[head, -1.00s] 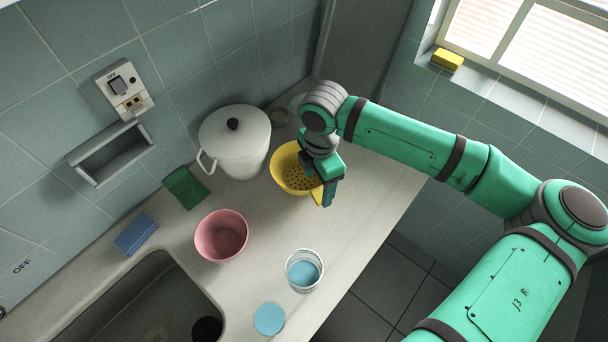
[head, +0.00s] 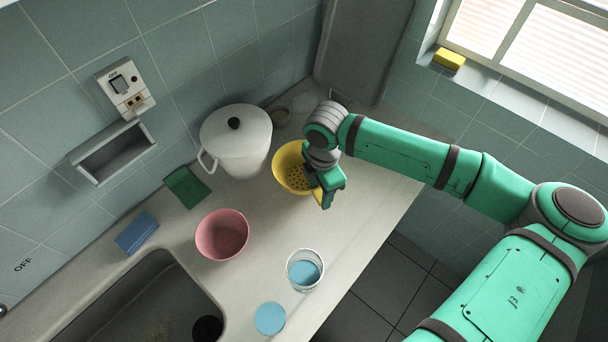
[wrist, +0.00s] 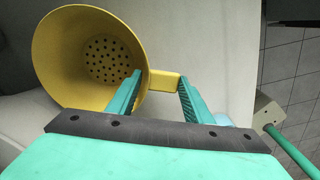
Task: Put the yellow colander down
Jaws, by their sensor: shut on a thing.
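The yellow colander (head: 290,170) is upright or nearly so at the far part of the counter, right of the white pot. In the wrist view the colander (wrist: 85,60) shows its inside with drain holes at the left, and its handle reaches between my fingers. My gripper (head: 326,196) is at the colander's right side. In the wrist view my gripper (wrist: 160,90) is shut on the handle. The colander's underside is hidden, so I cannot tell whether it touches the counter.
The white lidded pot (head: 236,142) stands close left of the colander. A pink bowl (head: 222,235), green pad (head: 186,187), blue sponge (head: 136,233), glass (head: 305,270) and blue disc (head: 270,318) lie nearer. Counter (head: 360,215) is clear right of my gripper, up to its edge.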

